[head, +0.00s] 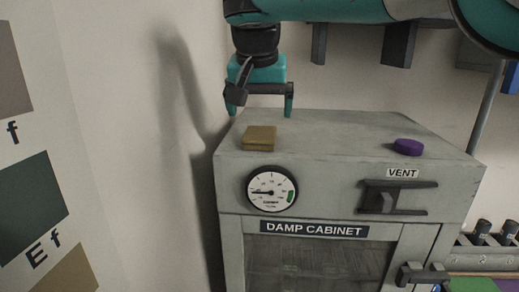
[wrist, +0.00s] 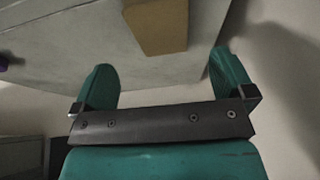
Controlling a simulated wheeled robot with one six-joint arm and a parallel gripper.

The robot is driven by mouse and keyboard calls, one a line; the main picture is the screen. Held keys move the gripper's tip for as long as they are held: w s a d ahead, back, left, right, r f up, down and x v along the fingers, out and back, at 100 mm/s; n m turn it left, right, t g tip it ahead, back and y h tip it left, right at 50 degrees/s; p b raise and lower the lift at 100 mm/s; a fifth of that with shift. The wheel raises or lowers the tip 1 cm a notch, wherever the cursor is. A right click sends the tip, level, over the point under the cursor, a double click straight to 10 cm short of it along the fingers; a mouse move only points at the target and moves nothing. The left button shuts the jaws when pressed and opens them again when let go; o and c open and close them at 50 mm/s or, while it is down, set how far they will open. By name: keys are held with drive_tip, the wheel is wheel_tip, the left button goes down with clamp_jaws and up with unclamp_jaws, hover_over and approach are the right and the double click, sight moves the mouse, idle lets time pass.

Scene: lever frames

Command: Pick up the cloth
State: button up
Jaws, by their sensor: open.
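A folded ochre cloth (head: 259,138), shaped like a small flat block, lies on the left part of the grey damp cabinet's top (head: 325,130), near its front edge. It also shows in the wrist view (wrist: 156,28), beyond the fingertips and between their lines. My gripper (head: 262,106) points down above the cabinet top, above and apparently a little behind the cloth. Its two teal fingers are apart, with nothing between them in the wrist view (wrist: 162,68). Gripper and cloth look apart.
A purple round object (head: 408,147) sits on the cabinet top at right. The cabinet front has a dial gauge (head: 271,189), a vent lever (head: 397,197) and a door handle (head: 423,275). A wall stands close at left. The top between cloth and purple object is clear.

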sight(260, 132)
drive_tip(key=x, duration=0.5)
drive_tip(key=shift+w+f, duration=0.35)
drive_tip(key=shift+f, duration=0.25)
drive_tip(key=shift+f, duration=0.15)
drive_tip(key=c, duration=1)
